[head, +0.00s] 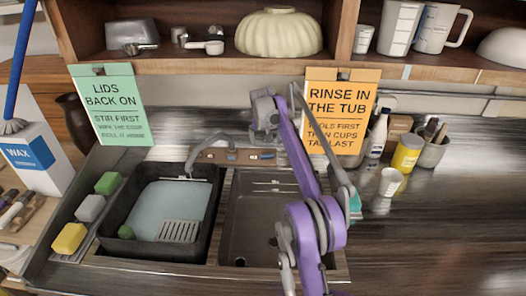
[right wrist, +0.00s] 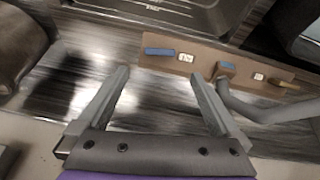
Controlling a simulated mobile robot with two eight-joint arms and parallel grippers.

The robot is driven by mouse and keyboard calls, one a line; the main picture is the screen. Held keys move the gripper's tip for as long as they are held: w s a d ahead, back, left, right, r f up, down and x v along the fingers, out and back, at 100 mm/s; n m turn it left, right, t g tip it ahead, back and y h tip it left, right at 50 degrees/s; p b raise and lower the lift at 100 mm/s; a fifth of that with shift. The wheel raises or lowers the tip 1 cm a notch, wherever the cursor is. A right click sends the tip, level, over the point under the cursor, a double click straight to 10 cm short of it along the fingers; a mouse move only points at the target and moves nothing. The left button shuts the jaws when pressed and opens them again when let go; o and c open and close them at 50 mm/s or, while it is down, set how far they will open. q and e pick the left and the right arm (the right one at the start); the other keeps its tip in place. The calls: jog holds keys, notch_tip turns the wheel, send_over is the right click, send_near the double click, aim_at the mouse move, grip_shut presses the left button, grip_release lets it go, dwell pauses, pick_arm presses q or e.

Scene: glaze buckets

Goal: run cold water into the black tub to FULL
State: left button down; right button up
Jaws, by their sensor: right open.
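The black tub (head: 213,230) sits at the left of the sink, with a pale blue surface inside that I cannot surely tell as water. The grey spout (head: 200,145) curves toward it; I see no stream. My right gripper (right wrist: 160,76) is open and empty above the counter by the panel. My left gripper is not in view.
An empty dark basin (head: 262,220) is right of the tub. A grey slotted piece (head: 178,231) lies in the tub. Sponges (head: 90,207) line its left. Bottles and cups, including a yellow can (head: 407,153), stand at right. A shelf (head: 210,66) overhangs the back.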

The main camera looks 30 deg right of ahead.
aim_at(267, 155)
jog(key=x, duration=1)
jog(key=shift+s+f, duration=0.1)
jog(key=shift+f, duration=0.2)
jog(key=c, duration=1.3)
jog(key=shift+r+n, duration=0.2)
jog(key=shift+n, duration=0.3)
jog(key=shift+n+p, duration=0.3)
jog(key=shift+n, duration=0.3)
jog(key=shift+f+n+h, duration=0.15)
jog(key=shift+n+h, duration=0.35)
jog(key=shift+n, duration=0.6)
